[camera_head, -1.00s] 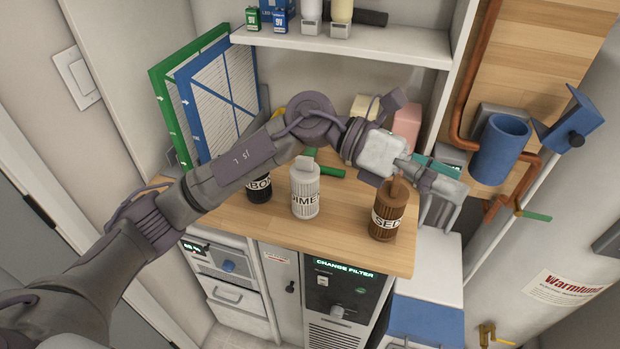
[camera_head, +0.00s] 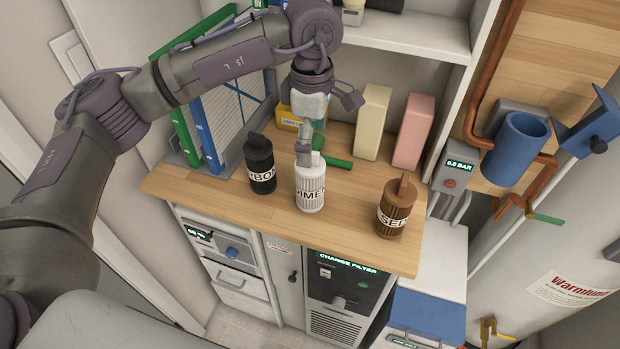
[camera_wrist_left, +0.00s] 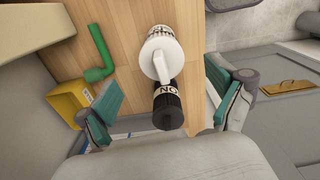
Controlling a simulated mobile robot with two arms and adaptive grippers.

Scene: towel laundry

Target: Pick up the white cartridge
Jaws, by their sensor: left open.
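The white cartridge (camera_head: 311,190) stands upright on the wooden counter (camera_head: 345,230), between a black cartridge (camera_head: 260,165) and a brown cartridge (camera_head: 394,210). My left gripper (camera_head: 305,150) is at the white cartridge's top and hides part of it. In the left wrist view, the open left gripper (camera_wrist_left: 160,98) has its fingers spread wide apart. The white cartridge (camera_wrist_left: 163,52) with its handle and the black cartridge (camera_wrist_left: 168,108) both show in the space between them. I cannot tell whether a finger touches the white cartridge. My right gripper is not in view.
A green pipe piece (camera_head: 333,161) and a yellow box (camera_head: 289,118) lie behind the cartridges. A cream box (camera_head: 373,122) and a pink box (camera_head: 413,130) stand at the back. A shelf (camera_head: 405,40) overhangs the counter.

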